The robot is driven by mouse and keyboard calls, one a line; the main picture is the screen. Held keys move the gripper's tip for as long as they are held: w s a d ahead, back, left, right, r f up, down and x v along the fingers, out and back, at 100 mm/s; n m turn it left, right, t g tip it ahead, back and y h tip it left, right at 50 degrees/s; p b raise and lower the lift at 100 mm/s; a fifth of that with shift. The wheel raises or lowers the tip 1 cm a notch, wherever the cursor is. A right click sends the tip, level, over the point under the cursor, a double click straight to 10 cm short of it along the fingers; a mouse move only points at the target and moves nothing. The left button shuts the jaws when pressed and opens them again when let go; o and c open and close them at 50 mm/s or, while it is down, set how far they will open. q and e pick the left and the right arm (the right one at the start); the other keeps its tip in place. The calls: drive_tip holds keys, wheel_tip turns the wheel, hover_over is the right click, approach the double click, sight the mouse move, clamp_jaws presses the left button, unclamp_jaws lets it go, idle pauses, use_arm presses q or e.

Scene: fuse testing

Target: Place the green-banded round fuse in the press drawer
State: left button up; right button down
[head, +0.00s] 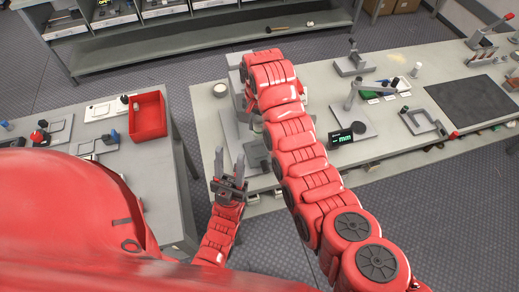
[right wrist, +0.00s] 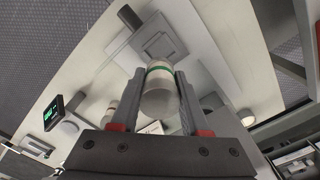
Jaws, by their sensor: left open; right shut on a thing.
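The green-banded round fuse (right wrist: 159,87) is a pale cylinder with a green ring, seen in the right wrist view. My right gripper (right wrist: 157,96) is shut on its sides. Beyond the fuse is a grey square stepped fixture (right wrist: 158,43); I cannot tell whether it is the press drawer or whether the fuse touches it. In the head view my right arm hides the fuse and its own gripper. A grey press-like device (head: 233,125) stands partly behind that arm. My left gripper (head: 230,178) is open and empty near the table's front edge, beside the device.
A round pale object (head: 220,90) lies on the work table (head: 205,125) left of the device. A display with green digits (head: 341,138) and a stand (head: 362,108) are to the right. A red bin (head: 147,116) sits on the left table, with a floor gap between.

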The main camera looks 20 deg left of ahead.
wheel_tip(320, 180, down, 7)
drive_tip(key=shift+r+p, duration=0.2)
drive_tip(key=shift+p, duration=1)
wheel_tip(320, 180, down, 2)
drive_tip(key=shift+w+f, duration=0.1)
drive_tip(key=shift+w, duration=0.05)
drive_tip(key=shift+f, duration=0.4)
drive_tip(key=shift+f, duration=0.25)
drive_tip(key=shift+c, duration=2)
unclamp_jaws()
drive_tip(key=shift+r, duration=0.1)
